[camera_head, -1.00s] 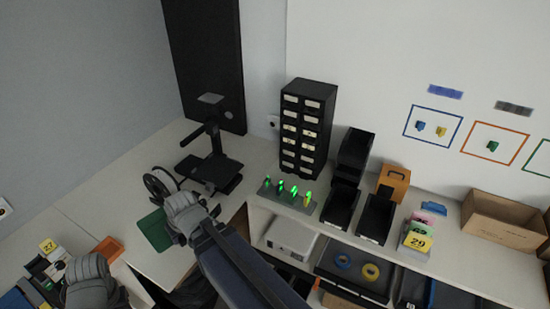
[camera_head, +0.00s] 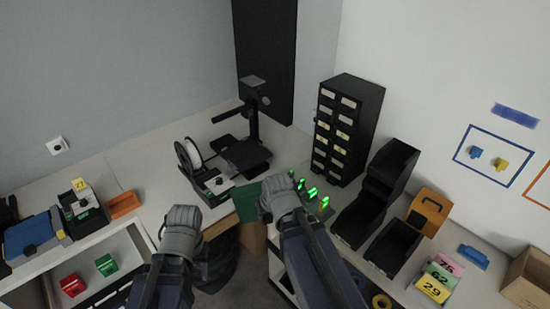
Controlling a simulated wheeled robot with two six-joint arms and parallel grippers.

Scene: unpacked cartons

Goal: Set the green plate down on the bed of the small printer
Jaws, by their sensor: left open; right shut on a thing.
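The green plate (camera_head: 246,203) is held out to the left of my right gripper (camera_head: 268,200), which is shut on it. The small printer (camera_head: 252,122) stands on the bench against the wall, with an upright column and a dark flat bed (camera_head: 246,156). In the picture the plate shows just below the bed, apart from it, near the bench's front edge. My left gripper (camera_head: 182,214) is open and empty, to the left of the plate. The fingertips of both grippers are largely hidden by the hands.
A white spool (camera_head: 192,154) stands left of the bed. A rack with green-lit pieces (camera_head: 321,205) is close to the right gripper. A black drawer cabinet (camera_head: 346,128) and black bins (camera_head: 358,222) stand further right. The bench left of the spool is mostly clear.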

